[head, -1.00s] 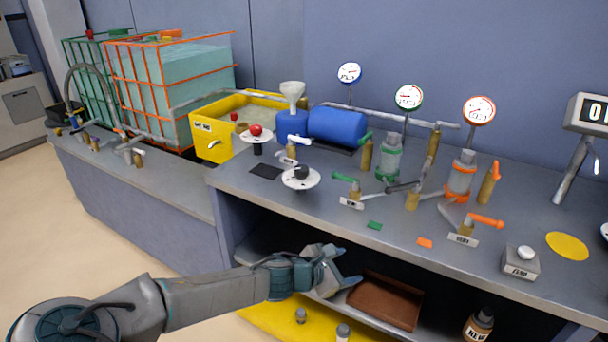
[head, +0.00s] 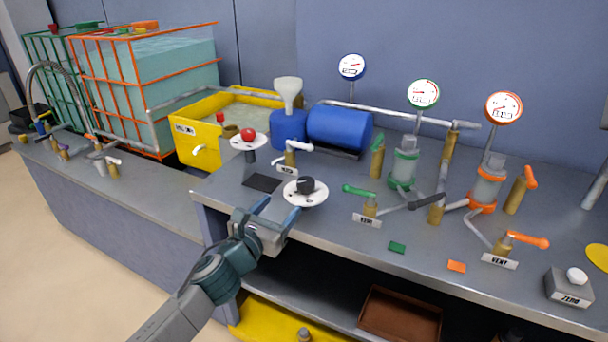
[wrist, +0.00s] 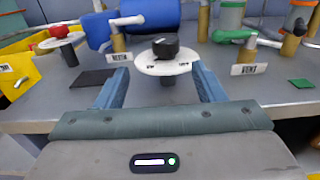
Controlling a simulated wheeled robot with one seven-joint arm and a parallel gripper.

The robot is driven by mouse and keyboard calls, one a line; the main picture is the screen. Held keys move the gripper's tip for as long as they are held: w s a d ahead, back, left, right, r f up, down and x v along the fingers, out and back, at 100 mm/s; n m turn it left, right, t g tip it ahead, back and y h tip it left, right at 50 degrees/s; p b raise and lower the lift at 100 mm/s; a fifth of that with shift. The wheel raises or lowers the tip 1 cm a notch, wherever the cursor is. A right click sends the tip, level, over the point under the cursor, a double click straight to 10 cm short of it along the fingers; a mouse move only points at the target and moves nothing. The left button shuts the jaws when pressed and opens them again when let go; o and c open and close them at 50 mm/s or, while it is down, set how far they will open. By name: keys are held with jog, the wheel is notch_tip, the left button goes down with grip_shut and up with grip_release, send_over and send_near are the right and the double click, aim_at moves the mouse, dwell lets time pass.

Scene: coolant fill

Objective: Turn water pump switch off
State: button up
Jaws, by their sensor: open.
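The likely pump switch is a black rotary knob (head: 305,185) on a round white dial plate (head: 306,198) on a short post near the bench's front edge. In the wrist view the black knob (wrist: 165,48) stands ahead, between and beyond my fingers, with small lettering on the plate too blurred to read. My gripper (head: 270,212) is open and empty, just in front of the dial at the bench edge.
A second white dial with a red knob (head: 248,135) stands back left. A white-handled valve (head: 293,150) is behind the black knob, and a green-handled vent valve (head: 366,198) is to its right. A blue tank (head: 340,128) lies behind. A black pad (head: 262,182) lies left.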

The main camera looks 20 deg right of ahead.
aim_at(310, 178)
jog(key=x, duration=0.4)
jog(key=b+x, duration=0.1)
jog(key=x, duration=0.6)
jog(key=shift+s+d, duration=0.2)
jog(key=shift+d, duration=0.35)
jog(key=shift+b+x, duration=0.35)
jog(key=shift+x, duration=0.65)
jog(key=c, duration=1)
